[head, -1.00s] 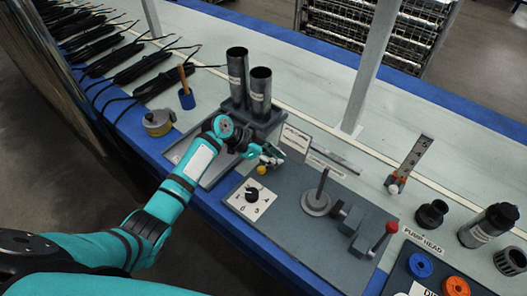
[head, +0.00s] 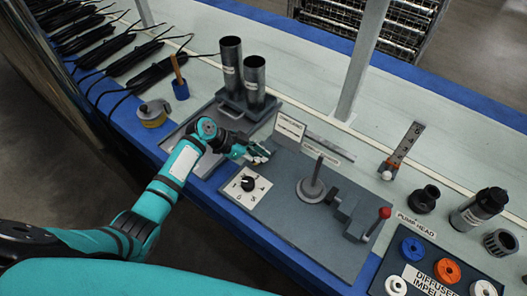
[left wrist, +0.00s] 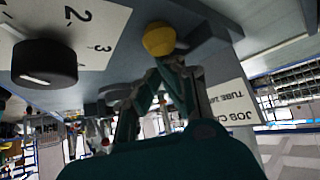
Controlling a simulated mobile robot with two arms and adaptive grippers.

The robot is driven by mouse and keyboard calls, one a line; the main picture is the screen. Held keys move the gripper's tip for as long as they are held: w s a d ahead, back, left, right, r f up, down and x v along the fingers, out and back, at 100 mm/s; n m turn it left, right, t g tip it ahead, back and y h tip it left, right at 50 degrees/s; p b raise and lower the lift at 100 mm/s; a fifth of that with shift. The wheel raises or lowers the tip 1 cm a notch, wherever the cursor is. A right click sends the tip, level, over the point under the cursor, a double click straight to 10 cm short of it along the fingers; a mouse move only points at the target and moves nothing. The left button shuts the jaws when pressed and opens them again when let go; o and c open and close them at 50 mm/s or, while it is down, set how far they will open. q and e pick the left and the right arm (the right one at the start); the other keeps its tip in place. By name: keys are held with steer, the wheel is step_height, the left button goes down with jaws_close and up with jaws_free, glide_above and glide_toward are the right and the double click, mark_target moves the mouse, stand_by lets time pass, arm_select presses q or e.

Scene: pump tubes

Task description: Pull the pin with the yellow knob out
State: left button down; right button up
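The pin's yellow knob (left wrist: 158,38) shows in the left wrist view, right at the fingertips of my left gripper (left wrist: 163,72). The fingers come close together toward their tips beside the knob; whether they press on it or stop just short is unclear. The pin's shaft is not seen. In the head view my left gripper (head: 262,154) is low over the grey fixture plate (head: 290,215), behind the dial, and the knob is hidden there by the fingers. My right gripper is not in view.
A black dial (head: 247,183) on a white plate stands close in front of the gripper. Two dark tubes (head: 231,65) stand upright behind it. A label card (head: 290,127) is close to the right. A disc with a post (head: 313,182) and a red-knobbed lever (head: 384,213) are farther right.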

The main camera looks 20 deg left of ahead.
mark_target(265, 165)
arm_select(q)
steer(key=shift+s+a, duration=0.1)
steer(key=shift+s, duration=0.25)
steer(key=d, duration=0.1)
steer(key=w+d+r+p, duration=0.1)
steer(key=d+r, duration=0.1)
steer(key=d, duration=0.1)
steer(key=shift+w+r, duration=0.1)
steer(key=shift+w, duration=0.2)
steer(key=shift+s+a+r, duration=0.15)
steer(key=shift+a+r, duration=0.1)
steer(key=shift+a, duration=0.4)
steer(key=shift+s+a+r, duration=0.1)
steer(key=shift+a+r, duration=0.1)
steer(key=shift+a, duration=0.4)
steer(key=v, duration=0.7)
steer(key=shift+s+r, duration=0.2)
steer(key=shift+r, duration=0.1)
steer(key=shift+f, duration=0.1)
